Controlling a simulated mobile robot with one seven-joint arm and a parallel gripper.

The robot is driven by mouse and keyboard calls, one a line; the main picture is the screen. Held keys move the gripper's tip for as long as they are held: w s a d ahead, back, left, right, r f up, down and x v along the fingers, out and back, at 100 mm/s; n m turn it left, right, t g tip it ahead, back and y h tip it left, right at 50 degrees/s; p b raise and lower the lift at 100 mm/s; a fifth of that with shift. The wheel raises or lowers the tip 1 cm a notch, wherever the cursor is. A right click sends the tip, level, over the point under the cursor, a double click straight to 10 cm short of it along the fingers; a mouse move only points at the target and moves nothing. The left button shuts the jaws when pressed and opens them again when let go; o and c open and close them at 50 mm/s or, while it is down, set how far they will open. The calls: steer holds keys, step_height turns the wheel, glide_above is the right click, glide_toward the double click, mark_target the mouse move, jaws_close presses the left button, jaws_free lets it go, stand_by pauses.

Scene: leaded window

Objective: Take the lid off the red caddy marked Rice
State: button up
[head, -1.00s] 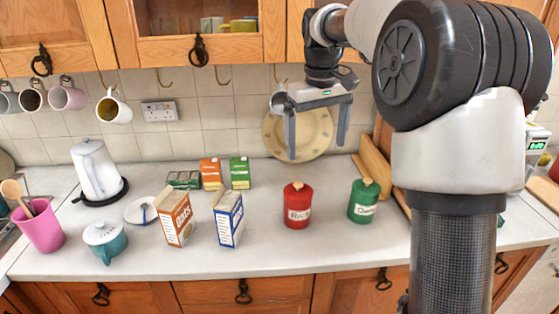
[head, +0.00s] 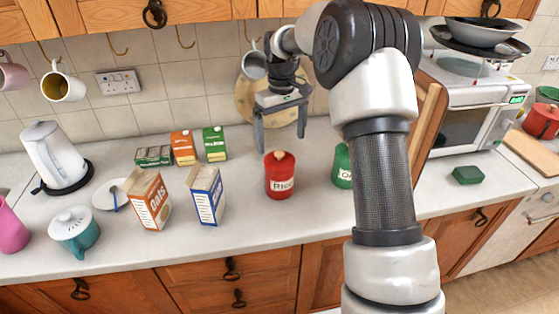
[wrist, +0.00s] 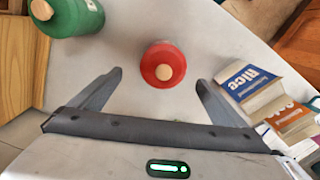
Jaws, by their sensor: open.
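The red caddy (head: 280,184) marked Rice stands upright on the worktop. Its red lid (head: 279,160) with a pale wooden knob is on top. In the wrist view the lid (wrist: 163,67) is seen from above, roughly midway between the fingers and a little beyond their tips. My gripper (head: 280,146) is open and empty, pointing down above and around the lid in the head view; I cannot tell the exact height gap. The wrist view shows the gripper (wrist: 159,78) with both fingers apart from the caddy.
A green caddy (head: 343,166) stands close to the right, partly hidden by my arm. A blue-and-white box (head: 206,196) and an oats box (head: 149,200) stand to the left. The worktop in front of the red caddy is clear.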

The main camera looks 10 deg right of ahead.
mark_target(279, 152)
steer(key=shift+a+f+p, duration=0.2)
steer(key=shift+f, duration=1.35)
steer(key=shift+a+f+p, duration=0.15)
steer(key=shift+f+p, duration=0.05)
steer(key=shift+f, duration=1.35)
steer(key=shift+c, duration=0.3)
steer(key=c, duration=1.1)
